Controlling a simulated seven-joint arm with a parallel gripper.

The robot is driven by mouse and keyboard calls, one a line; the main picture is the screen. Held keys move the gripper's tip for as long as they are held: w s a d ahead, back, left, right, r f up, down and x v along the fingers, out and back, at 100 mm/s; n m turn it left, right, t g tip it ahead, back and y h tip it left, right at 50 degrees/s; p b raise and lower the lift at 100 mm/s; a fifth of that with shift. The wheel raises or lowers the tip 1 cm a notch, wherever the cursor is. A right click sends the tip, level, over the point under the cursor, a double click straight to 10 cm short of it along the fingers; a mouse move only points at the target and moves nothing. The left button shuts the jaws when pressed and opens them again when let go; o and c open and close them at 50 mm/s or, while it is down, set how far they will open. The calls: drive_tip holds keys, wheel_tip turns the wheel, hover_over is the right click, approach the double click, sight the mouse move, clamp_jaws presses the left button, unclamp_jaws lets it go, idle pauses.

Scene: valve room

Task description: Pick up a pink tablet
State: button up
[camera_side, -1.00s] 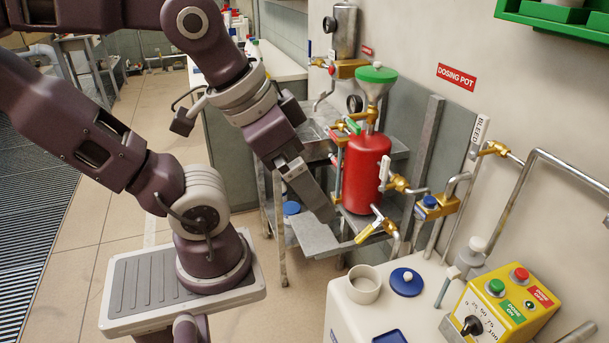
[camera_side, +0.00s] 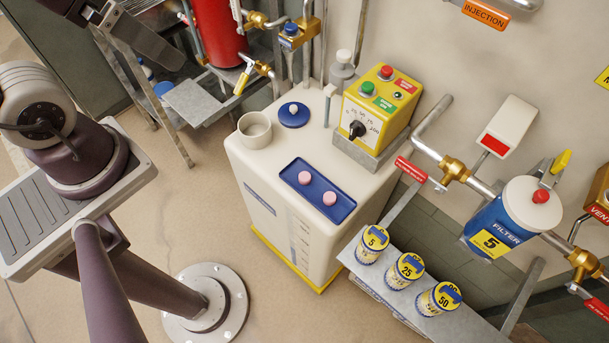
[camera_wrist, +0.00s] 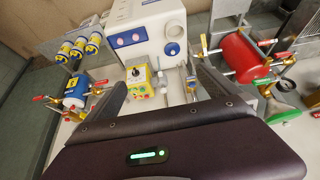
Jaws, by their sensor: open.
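Two pink tablets lie in a shallow blue tray (camera_side: 343,209) on top of a white tank (camera_side: 250,160). One tablet (camera_side: 304,178) is toward the back left of the tray, the other (camera_side: 329,198) toward the front right. They also show small in the wrist view, as a left tablet (camera_wrist: 119,42) and a right tablet (camera_wrist: 136,39). My gripper (camera_wrist: 160,78) is open and empty, its two dark fingers spread wide. The tablets lie well beyond the fingertips. In the side view only part of my gripper shows, at the top left, apart from the tank.
On the tank stand a pale cup (camera_side: 255,130), a blue lid (camera_side: 294,114) and a yellow control box (camera_side: 378,104) behind. Several yellow-topped canisters sit on a shelf (camera_side: 390,293) at front right. A blue filter (camera_side: 495,228) and pipes line the wall. A red pot (camera_wrist: 241,58) shows in the wrist view.

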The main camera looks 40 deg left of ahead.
drive_tip(key=c, duration=1.4)
drive_tip(key=shift+o, duration=0.2)
